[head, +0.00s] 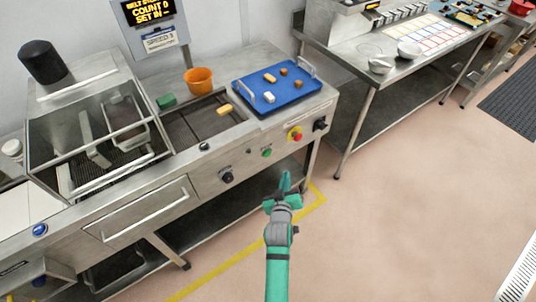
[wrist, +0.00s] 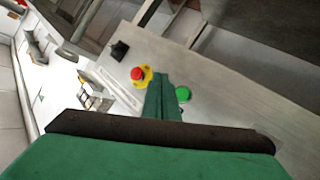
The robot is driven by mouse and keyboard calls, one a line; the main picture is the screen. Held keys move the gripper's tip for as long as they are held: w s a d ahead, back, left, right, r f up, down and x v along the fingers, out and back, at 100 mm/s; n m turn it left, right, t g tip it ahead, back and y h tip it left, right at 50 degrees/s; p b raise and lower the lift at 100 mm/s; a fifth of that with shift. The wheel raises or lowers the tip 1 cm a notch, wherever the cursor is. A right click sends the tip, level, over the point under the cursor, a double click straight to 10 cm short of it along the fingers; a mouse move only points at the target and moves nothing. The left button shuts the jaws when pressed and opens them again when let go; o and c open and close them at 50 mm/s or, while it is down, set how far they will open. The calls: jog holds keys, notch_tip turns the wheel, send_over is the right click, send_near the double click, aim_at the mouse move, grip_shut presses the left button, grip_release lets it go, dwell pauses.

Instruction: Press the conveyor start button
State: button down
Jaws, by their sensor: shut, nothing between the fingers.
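The green start button (head: 267,153) is on the steel front panel of the conveyor bench, left of the red emergency stop (head: 295,133) on its yellow base. In the wrist view the green button (wrist: 183,94) shows just right of my fingertips, and the red stop (wrist: 138,74) is to their left. My green gripper (head: 285,183) is shut and empty, in front of the panel and below the button in the head view. The wrist view shows its fingers (wrist: 161,97) together, pointing toward the panel. I cannot tell the exact gap; no contact with the button is visible.
A black knob (head: 227,177) is left of the green button and a black switch (head: 320,124) is at the right. A blue tray (head: 305,98) with small blocks and an orange cup (head: 199,79) sit on top. Open floor lies right of my arm.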

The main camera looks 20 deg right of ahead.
aim_at(267, 153)
jog(key=shift+w, duration=0.15)
jog(key=w+a, duration=0.3)
jog(key=w, duration=0.5)
dwell(0.5)
jog(key=shift+w+d, duration=0.1)
dwell(0.7)
jog(key=shift+w, duration=0.1)
dwell(1.1)
jog(key=shift+w+a, duration=0.2)
jog(key=shift+a, duration=0.15)
jog(key=shift+w+d, duration=0.1)
dwell(0.4)
